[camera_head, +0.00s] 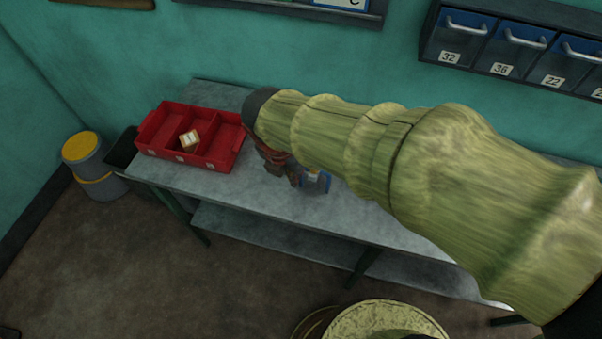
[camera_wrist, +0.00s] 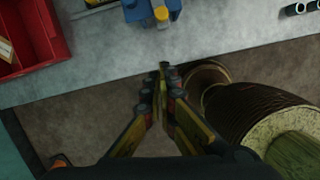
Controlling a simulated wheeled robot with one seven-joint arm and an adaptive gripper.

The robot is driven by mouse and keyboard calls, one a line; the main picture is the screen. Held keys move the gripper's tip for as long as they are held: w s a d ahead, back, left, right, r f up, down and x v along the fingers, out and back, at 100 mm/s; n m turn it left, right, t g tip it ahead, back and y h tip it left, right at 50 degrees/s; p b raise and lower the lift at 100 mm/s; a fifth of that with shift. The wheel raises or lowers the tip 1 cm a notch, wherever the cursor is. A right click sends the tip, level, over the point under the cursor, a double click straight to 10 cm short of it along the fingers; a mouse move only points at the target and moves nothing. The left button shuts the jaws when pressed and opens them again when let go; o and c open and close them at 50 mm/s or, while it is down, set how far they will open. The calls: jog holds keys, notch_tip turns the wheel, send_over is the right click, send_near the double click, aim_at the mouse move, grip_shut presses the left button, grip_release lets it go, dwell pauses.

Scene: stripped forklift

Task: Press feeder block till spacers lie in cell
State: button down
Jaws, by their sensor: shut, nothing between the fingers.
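The feeder block (camera_wrist: 150,10), blue with a yellow part on its front, stands on the grey bench near its front edge. In the head view it is a blue and grey shape (camera_head: 318,182), partly covered by my gripper. My gripper (camera_wrist: 164,72) is shut and empty. In the wrist view its tips point at the bench's front edge, apart from the block and a little below it in the picture. The red divided tray (camera_head: 228,158) stands left of the block. A small tan box with a white label (camera_head: 189,140) sits in its middle cell. I cannot make out separate spacers.
The grey bench (camera_head: 262,205) has clear room between tray and block. A black bin (camera_head: 122,150) is at its left end, and a yellow-lidded drum (camera_head: 82,147) stands on the floor. Blue numbered drawers (camera_head: 460,38) hang on the wall. Dark rings (camera_wrist: 300,7) lie at the right.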

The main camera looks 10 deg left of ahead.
jog(key=w+d+f+b, duration=0.1)
jog(key=w+f+b, duration=0.1)
jog(key=w+f, duration=0.4)
notch_tip(320, 180, down, 3)
jog(key=shift+d+f, duration=0.15)
jog(key=shift+d, duration=0.15)
